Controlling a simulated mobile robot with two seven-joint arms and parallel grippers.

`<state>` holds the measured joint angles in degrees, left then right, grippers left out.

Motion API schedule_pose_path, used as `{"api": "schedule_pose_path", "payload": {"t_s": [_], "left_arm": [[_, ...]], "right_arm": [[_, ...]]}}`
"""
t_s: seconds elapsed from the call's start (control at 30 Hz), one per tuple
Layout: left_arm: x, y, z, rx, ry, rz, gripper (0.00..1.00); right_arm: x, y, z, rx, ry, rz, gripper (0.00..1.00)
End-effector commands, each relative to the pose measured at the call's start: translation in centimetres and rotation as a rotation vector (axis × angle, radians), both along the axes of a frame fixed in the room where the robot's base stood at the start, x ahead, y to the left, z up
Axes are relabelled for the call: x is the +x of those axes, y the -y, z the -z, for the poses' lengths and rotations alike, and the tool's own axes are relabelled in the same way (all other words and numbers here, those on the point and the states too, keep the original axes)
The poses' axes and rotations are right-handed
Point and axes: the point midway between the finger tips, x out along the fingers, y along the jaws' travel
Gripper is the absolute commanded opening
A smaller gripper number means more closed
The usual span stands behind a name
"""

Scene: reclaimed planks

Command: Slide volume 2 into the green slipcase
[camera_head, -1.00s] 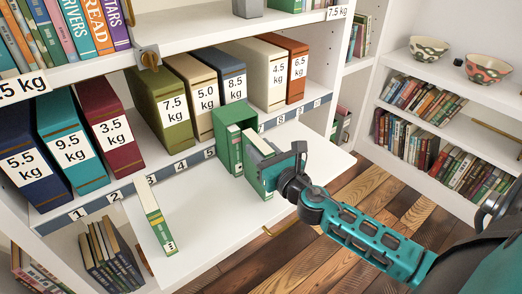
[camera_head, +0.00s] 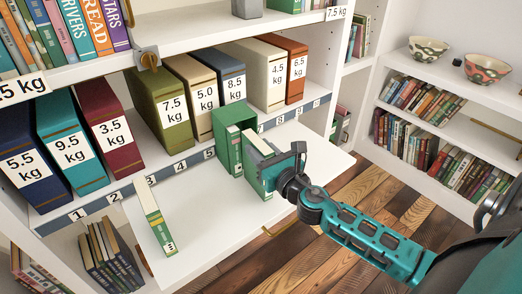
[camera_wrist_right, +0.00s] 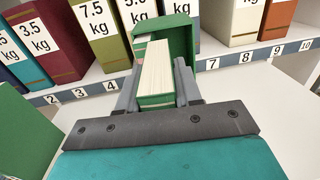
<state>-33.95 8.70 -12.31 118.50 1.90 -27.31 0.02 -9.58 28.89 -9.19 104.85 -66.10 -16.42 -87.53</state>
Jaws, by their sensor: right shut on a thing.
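The green slipcase (camera_head: 237,112) stands on the white fold-out shelf, its open side facing front; it is also at the top middle of the wrist view (camera_wrist_right: 178,24). A green volume (camera_head: 235,152) is inside at its left. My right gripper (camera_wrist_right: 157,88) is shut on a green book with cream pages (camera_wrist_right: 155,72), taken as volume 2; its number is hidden. This book is upright at the slipcase mouth, right of the inside volume, its far end apparently just within the opening. Another green-and-cream volume (camera_head: 159,225) stands apart at the shelf's front left. My left gripper is out of view.
Large binders with weight labels, such as the olive one (camera_head: 163,108), line the shelf behind, above a numbered strip (camera_head: 182,165). The white fold-out shelf (camera_head: 205,205) is clear between the lone volume and the slipcase. A bookcase with bowls (camera_head: 429,48) stands at right.

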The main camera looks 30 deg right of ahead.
Motion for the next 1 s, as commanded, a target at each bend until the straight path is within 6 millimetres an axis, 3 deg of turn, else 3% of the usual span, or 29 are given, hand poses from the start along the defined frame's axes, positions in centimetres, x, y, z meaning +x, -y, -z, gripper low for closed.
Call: {"api": "schedule_pose_path", "payload": {"t_s": [0.4,0.43,0.73,1.0], "left_arm": [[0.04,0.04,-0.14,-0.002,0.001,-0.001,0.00],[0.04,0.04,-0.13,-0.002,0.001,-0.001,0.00],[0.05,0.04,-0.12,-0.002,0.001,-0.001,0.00],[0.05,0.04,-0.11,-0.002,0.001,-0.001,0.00]], "right_arm": [[1.08,0.06,-0.11,0.001,0.002,-0.001,0.00],[1.07,0.06,-0.09,0.001,0.002,-0.001,0.36],[1.02,0.06,-0.03,0.001,0.001,0.000,0.64],[0.85,0.05,0.15,0.001,-0.002,0.000,0.64]]}}
